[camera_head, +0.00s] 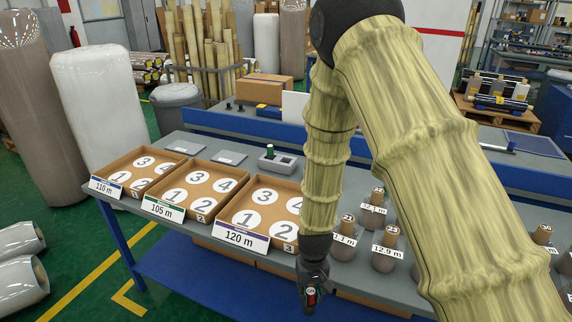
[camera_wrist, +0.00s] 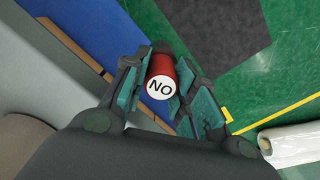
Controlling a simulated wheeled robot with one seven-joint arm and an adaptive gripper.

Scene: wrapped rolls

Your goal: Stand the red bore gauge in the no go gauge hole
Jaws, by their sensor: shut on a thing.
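The red bore gauge (camera_wrist: 161,72) is between the fingers of my gripper (camera_wrist: 163,82) in the wrist view, its white end marked "NO" facing the camera. In the head view my gripper (camera_head: 312,287) is shut on the gauge (camera_head: 311,298), hanging low in front of the table's near edge. A grey gauge block (camera_head: 278,164) stands on the table behind the 120 m tray, up and left of my gripper. A green-topped piece stands at its left side. The no go hole is too small to make out clearly.
Three cardboard trays with numbered circles, labelled 110 m (camera_head: 111,188), 105 m (camera_head: 164,211) and 120 m (camera_head: 241,236), line the table's left. Two flat grey plates (camera_head: 229,158) lie behind the trays. My arm hides the table's middle.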

